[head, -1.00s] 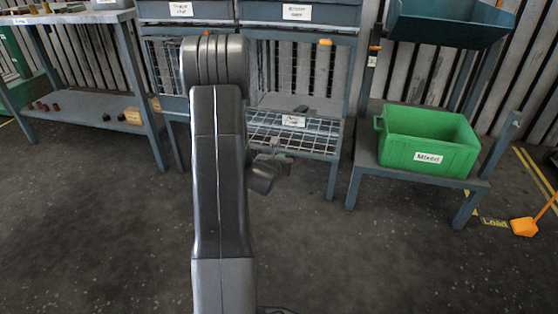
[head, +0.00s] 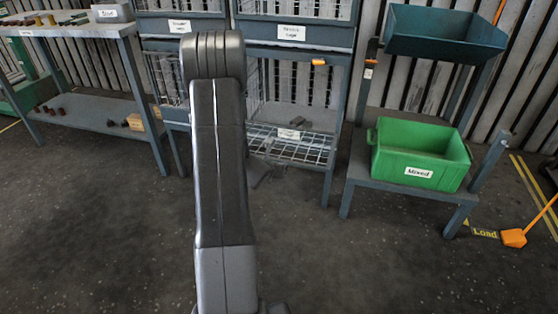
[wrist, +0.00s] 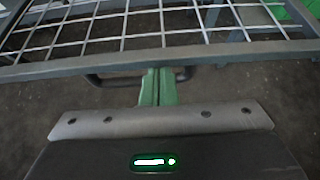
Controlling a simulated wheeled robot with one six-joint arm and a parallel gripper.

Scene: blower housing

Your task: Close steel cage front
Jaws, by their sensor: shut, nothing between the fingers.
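The steel cage front (head: 300,152) is a wire mesh panel with a grey frame, folded down and lying roughly flat below the cage opening. In the wrist view its mesh and front rail (wrist: 230,52) cross the top. A dark bar handle (wrist: 105,82) shows just below that rail. My gripper (wrist: 159,72) has its green fingers together and empty, with the tips at the lower edge of the rail and overlapping the handle bar in the picture. Contact cannot be told. In the head view my arm hides the left part of the cage, and the gripper is mostly hidden.
A grey object (head: 291,118) sits near the back of the cage floor. A green Mixed bin (head: 420,171) stands on a low stand to the right, under a dark tilted bin (head: 440,32). A workbench (head: 75,30) stands left. The floor before the cage is clear.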

